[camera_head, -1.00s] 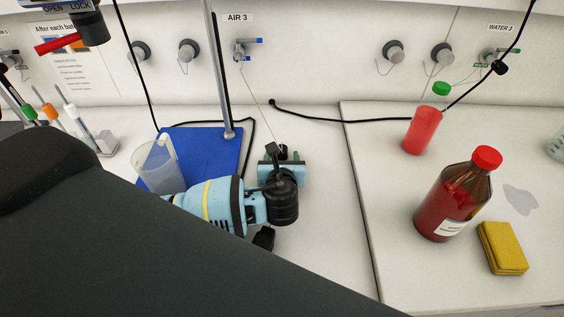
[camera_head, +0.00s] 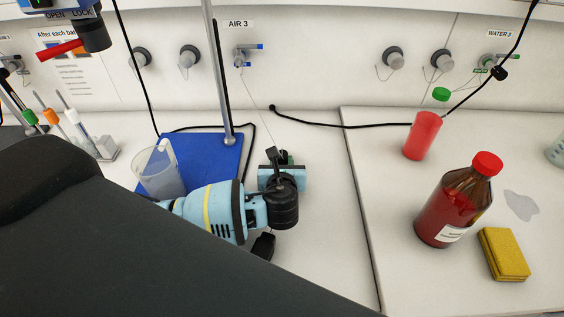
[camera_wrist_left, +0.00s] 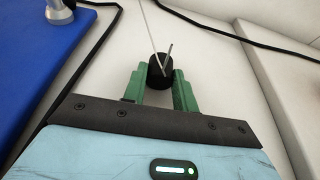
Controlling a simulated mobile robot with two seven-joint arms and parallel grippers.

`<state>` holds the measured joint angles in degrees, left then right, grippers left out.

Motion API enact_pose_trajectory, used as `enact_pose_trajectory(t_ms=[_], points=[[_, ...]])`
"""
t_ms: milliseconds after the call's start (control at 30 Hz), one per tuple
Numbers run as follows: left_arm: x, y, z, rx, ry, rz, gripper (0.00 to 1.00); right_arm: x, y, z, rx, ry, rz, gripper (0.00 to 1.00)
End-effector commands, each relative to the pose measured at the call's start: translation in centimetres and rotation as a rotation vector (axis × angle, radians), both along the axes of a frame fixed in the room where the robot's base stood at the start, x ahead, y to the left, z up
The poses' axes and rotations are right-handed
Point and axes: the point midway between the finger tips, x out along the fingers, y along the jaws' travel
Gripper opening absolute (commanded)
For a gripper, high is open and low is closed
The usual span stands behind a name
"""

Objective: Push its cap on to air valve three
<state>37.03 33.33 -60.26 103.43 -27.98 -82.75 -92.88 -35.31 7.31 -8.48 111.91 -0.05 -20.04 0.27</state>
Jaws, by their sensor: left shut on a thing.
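Air valve three (camera_head: 240,54), with blue handles, is on the back wall below the AIR 3 label. A thin cord runs down from it to a small black cap. In the left wrist view the cap (camera_wrist_left: 159,72) sits between the green fingertips of my left gripper (camera_wrist_left: 160,82), which is shut on it. In the head view my left gripper (camera_head: 285,158) is low over the counter, below and to the right of the valve, and its wrist hides part of it. My right gripper is not in view.
A black cable crosses the counter. On the right stand a red cup (camera_head: 422,136), a red-capped bottle (camera_head: 455,205) and a yellow sponge (camera_head: 503,254).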

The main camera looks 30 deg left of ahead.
Motion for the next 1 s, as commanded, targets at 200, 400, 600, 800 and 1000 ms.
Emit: enact_pose_trajectory(t_ms=[200, 400, 600, 800, 1000], points=[[0.1, 0.0, 1.9, -0.001, -0.006, 0.000, 0.00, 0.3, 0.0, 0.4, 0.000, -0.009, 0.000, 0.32], [0.1, 0.0, 3.5, -0.002, -0.004, 0.000, 0.00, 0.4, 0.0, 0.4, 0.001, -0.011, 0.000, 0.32], [0.0, 0.1, 4.8, -0.001, -0.003, 0.001, 0.00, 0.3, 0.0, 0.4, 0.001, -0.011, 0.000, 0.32], [0.0, 0.0, 5.0, 0.000, -0.001, 0.000, 0.00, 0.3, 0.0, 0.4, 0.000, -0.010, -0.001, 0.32], [0.3, 0.8, 5.3, 0.033, 0.013, -0.011, 0.00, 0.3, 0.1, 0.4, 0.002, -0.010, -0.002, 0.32]])
